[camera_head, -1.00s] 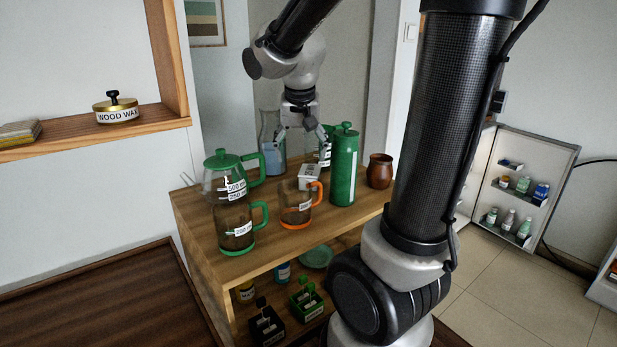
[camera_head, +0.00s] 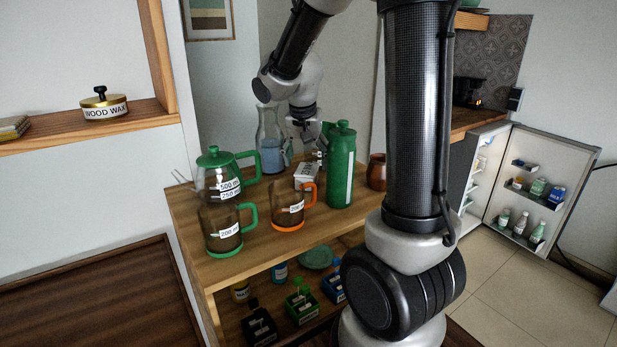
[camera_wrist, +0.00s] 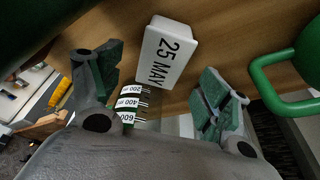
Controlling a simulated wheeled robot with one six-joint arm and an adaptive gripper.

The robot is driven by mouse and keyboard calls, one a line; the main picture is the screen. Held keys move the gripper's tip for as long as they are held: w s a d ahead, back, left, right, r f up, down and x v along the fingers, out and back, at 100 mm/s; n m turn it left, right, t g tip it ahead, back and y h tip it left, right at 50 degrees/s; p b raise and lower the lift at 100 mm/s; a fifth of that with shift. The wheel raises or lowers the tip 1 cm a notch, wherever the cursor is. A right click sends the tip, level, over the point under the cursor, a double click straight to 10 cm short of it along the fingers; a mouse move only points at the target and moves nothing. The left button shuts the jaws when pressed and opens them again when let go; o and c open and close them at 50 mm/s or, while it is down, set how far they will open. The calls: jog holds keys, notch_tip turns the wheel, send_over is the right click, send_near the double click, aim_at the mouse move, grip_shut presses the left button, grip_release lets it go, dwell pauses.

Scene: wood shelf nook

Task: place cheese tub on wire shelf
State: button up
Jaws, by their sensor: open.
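A small white tub with a dark-lettered label stands on the wooden shelf top, behind the orange-handled cup; I take this tub (camera_head: 307,174) to be the cheese tub. In the wrist view the tub (camera_wrist: 167,52) reads "25 MAY" and lies ahead of and between my fingers, with no contact visible. My gripper (camera_head: 308,143) is open and empty, just above the tub; it also shows in the wrist view (camera_wrist: 157,82). I cannot make out the wire shelf; an open fridge (camera_head: 483,165) stands at the right, its inside only partly visible.
Close around the tub stand an orange-handled cup (camera_head: 289,207), a green canister (camera_head: 340,170), a glass carafe (camera_head: 271,150) and a brown jug (camera_head: 377,172). Green-handled vessels (camera_head: 222,230) stand at the left. The fridge door (camera_head: 535,190) hangs open, holding bottles. Tiled floor lies before it.

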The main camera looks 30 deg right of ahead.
aim_at(307, 169)
jog(key=x, duration=0.4)
jog(key=shift+a+f, duration=0.1)
jog(key=shift+f, duration=0.2)
jog(key=shift+w+r, duration=0.1)
jog(key=c, duration=1.3)
